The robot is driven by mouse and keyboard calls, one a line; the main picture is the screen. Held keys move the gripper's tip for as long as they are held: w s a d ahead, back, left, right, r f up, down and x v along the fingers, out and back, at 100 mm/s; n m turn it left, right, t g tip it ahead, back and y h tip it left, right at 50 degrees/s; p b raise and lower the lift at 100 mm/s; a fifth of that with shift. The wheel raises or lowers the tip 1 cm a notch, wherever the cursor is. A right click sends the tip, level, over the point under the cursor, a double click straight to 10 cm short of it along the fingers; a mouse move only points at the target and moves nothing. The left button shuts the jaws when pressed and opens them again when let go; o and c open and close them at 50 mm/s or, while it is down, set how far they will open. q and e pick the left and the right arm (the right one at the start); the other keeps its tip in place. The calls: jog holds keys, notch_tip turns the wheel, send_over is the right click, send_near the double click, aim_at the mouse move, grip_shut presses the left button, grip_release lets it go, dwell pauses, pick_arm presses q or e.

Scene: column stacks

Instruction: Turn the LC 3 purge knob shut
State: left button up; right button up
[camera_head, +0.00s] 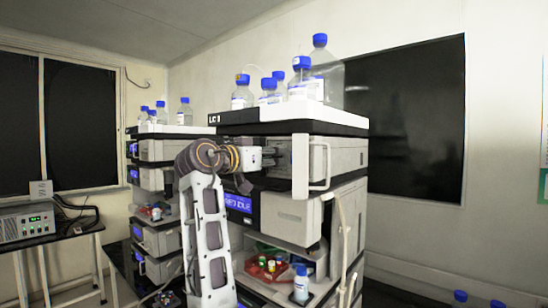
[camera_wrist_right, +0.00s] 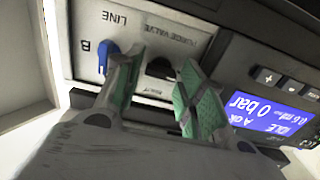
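The purge knob is the black knob (camera_wrist_right: 161,69) under the "PURGE VALVE" lettering in the right wrist view, where the panel looks upside down or tilted. My right gripper (camera_wrist_right: 166,62) has its two green-padded fingers apart, one on either side of the knob. I cannot tell whether the pads touch it. In the head view the right gripper (camera_head: 268,157) is at the front of the near column stack (camera_head: 285,215), whose top label starts with "LC"; its digit is hard to read. The knob is hidden there. My left gripper is not in view.
A blue knob (camera_wrist_right: 103,57) marked "LINE B" sits close beside one finger. A lit blue display (camera_wrist_right: 268,110) reads 0 bar and IDLE. An open white-framed door (camera_head: 312,165) stands right of the gripper. Blue-capped bottles (camera_head: 320,62) stand on top.

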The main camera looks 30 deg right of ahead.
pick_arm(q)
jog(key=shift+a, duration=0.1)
pick_arm(e)
jog(key=shift+a, duration=0.15)
jog(key=c, duration=0.7)
jog(key=shift+c, duration=0.2)
